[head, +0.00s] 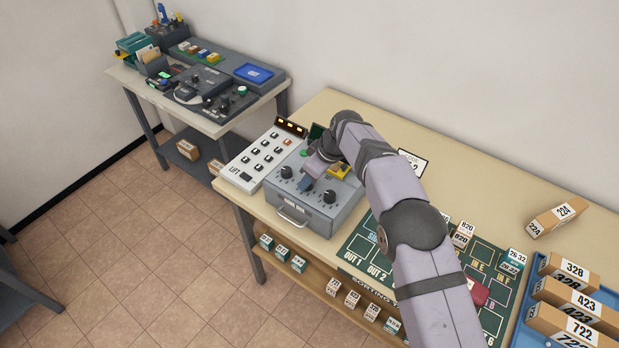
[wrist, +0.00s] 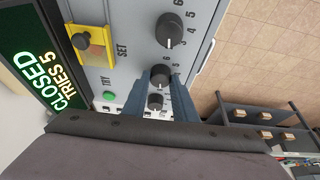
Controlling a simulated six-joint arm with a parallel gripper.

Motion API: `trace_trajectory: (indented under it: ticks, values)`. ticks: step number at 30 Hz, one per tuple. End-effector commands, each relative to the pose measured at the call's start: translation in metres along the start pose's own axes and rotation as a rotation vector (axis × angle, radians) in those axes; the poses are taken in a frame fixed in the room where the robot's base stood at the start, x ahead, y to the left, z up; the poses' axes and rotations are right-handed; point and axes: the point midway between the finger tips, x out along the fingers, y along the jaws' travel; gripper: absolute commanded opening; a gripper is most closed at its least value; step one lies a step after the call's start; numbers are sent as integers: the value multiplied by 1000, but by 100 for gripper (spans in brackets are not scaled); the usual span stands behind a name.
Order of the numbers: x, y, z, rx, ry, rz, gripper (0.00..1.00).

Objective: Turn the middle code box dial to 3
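The grey code box (head: 332,222) stands on the long table, with a row of black dials on its sloped top. In the wrist view the middle dial (wrist: 161,74) sits between my blue-grey fingertips (wrist: 161,82). The fingers stand apart with the dial in the gap; I cannot tell whether they press on it. The middle dial's pointer setting is not readable. The sign (wrist: 42,80) reads CLOSED, TRIES 5.
A white LIFT keypad (head: 262,160) stands left of the box. A sorting mat (head: 375,262) with small boxes lies to the right. A second table (head: 205,122) stands back left.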

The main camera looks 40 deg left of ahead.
Motion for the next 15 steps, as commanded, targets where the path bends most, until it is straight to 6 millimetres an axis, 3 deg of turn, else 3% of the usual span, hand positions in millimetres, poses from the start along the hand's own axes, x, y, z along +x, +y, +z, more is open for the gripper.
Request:
trace_trajectory:
  ticks: [15]
  values:
    - [0, 1, 1, -116, -1, -49, 3]
